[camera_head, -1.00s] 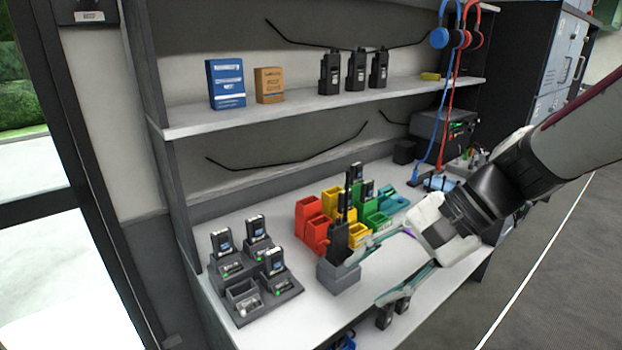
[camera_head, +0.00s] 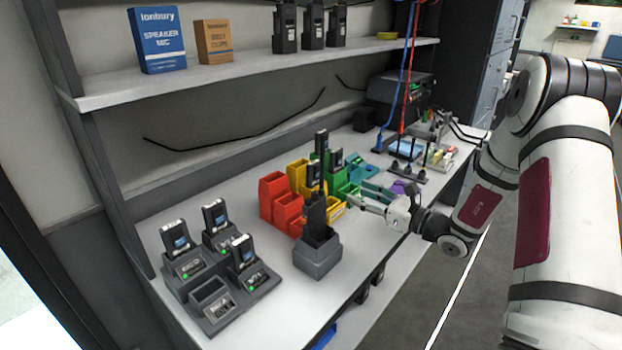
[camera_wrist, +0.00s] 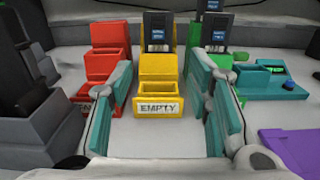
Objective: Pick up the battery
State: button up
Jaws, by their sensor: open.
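Several black battery-like packs with blue labels are in view, and I cannot tell which one the task means. Three stand in the grey multi-slot charger (camera_head: 215,290): a left pack (camera_head: 175,236), a back pack (camera_head: 215,216) and a front pack (camera_head: 242,252). Similar packs stand in the coloured bins; one (camera_wrist: 158,30) is at the yellow bin (camera_wrist: 158,72) labelled EMPTY, another (camera_wrist: 212,25) at the green bin. My gripper (camera_head: 360,194) is open and empty above the bench, right of the bins. In the wrist view its teal-padded fingers (camera_wrist: 163,72) flank the yellow bin.
A black radio (camera_head: 314,216) stands in a single grey charger (camera_head: 318,258) in front of the bins. Red bins (camera_head: 284,205) stand to the left. A shelf (camera_head: 240,62) with boxes and radios hangs above. The front bench strip (camera_head: 290,310) is clear.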

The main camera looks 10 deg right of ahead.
aim_at(318, 176)
jog(key=x, duration=1.3)
jog(key=shift+a+b, duration=0.1)
jog(key=shift+b, duration=0.2)
jog(key=shift+s, duration=0.1)
jog(key=shift+c, duration=0.2)
grip_shut()
